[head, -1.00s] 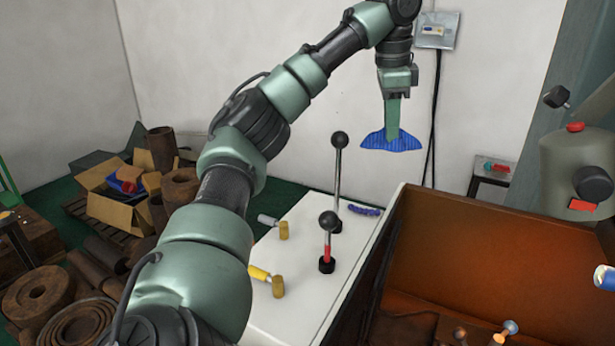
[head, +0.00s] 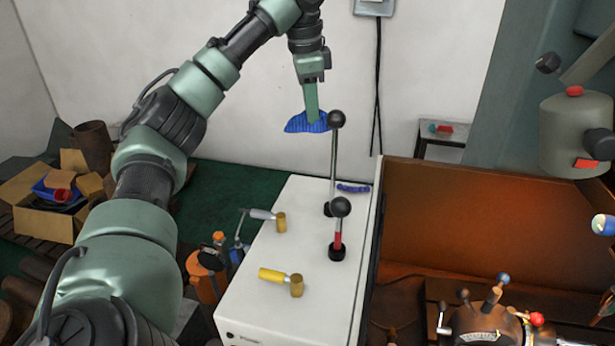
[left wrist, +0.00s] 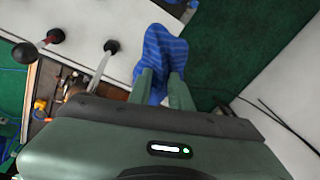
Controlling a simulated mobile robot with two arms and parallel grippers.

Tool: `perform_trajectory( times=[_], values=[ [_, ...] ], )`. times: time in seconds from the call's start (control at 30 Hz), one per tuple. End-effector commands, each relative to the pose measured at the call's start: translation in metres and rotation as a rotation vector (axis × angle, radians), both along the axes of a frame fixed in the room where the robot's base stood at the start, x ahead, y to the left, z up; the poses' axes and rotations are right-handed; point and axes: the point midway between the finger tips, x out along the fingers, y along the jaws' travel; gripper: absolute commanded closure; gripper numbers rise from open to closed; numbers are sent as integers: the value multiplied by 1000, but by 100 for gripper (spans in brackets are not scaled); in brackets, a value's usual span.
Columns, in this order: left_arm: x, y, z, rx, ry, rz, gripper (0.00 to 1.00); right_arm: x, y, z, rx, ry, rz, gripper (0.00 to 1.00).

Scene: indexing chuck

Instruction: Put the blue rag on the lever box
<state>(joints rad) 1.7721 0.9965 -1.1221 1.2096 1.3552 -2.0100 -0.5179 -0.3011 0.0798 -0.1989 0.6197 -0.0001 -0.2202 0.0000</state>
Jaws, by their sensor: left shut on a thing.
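The blue rag (head: 306,123) is striped and hangs from my left gripper (head: 312,112), which is shut on it. In the left wrist view the rag (left wrist: 160,55) is pinched between the fingers of the gripper (left wrist: 162,88). The lever box (head: 305,235) is white, with two black-knobbed levers, the tall lever (head: 334,160) and the short red-banded lever (head: 338,225). In the head view the gripper and rag appear above the far end of the box, left of the tall lever's knob. My right gripper is out of view.
Two brass-headed hammers, one grey-handled (head: 268,217) and one yellow-handled (head: 283,279), lie on the box top. A blue curved item (head: 353,188) lies near its far right edge. A rusty brown tray (head: 480,215) stands to the right. Bare white top shows between the hammers and levers.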

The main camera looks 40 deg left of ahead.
Motion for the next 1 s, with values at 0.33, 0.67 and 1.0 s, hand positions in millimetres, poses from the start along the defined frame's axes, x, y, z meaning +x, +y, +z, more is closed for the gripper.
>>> perform_trajectory(
  times=[0.33, 0.67, 1.0],
  values=[
    [0, -1, -77, 0, 7, -2, 100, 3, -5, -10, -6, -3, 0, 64],
    [0, 1, -127, 2, 1, 1, 100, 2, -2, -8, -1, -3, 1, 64],
    [-1, 1, -165, 2, 2, 1, 100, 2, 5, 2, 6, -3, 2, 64]
  ],
)
